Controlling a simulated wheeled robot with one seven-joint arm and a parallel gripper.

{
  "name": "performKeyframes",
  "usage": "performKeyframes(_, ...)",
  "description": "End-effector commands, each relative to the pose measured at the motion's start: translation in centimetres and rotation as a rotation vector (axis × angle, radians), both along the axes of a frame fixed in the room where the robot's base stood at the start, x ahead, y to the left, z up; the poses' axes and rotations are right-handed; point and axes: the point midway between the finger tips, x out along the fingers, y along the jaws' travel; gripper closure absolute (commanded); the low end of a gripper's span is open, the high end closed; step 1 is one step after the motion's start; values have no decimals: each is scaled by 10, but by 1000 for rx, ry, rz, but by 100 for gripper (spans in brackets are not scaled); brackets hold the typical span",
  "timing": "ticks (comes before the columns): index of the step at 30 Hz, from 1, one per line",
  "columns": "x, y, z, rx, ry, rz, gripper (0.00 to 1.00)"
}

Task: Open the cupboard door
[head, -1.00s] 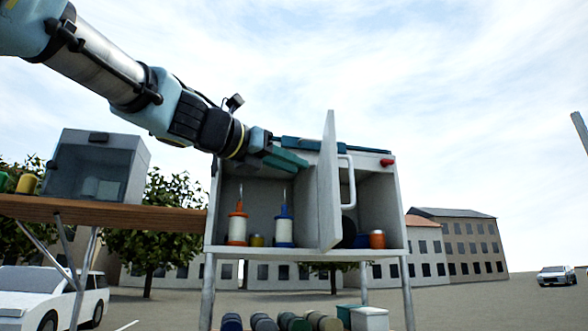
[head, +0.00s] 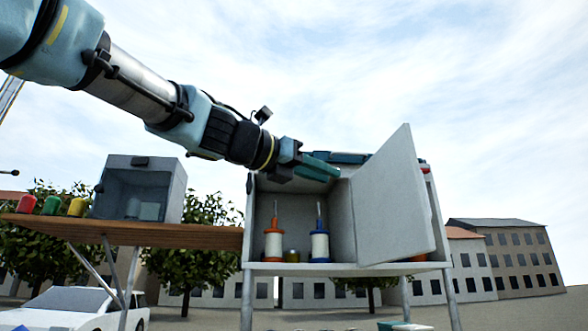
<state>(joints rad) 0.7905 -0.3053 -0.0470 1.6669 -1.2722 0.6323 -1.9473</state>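The grey cupboard (head: 300,266) stands on legs in front of me. Its pale grey door (head: 392,200) stands wide open, swung out to the right from near the middle of the cupboard. I see its broad inner face; its handle is hidden behind it. The left compartment is open to view and holds an orange-and-white spool (head: 273,245) and a blue-and-white spool (head: 319,247). My gripper (head: 335,172) is at the top front of the left compartment, left of the door. Its teal fingers are seen side-on, so their opening does not show. I cannot tell whether they touch the door.
The door covers most of the right compartment. At left, a wooden shelf (head: 150,232) carries a grey clear-fronted box (head: 140,190) and several coloured jars. Open air lies right of the cupboard.

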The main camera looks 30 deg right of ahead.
Motion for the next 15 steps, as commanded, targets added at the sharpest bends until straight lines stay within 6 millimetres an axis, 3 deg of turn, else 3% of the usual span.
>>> performKeyframes(13,-3,25,-9,0,-1,7,74)
performKeyframes(15,-4,39,-8,-3,0,8,74)
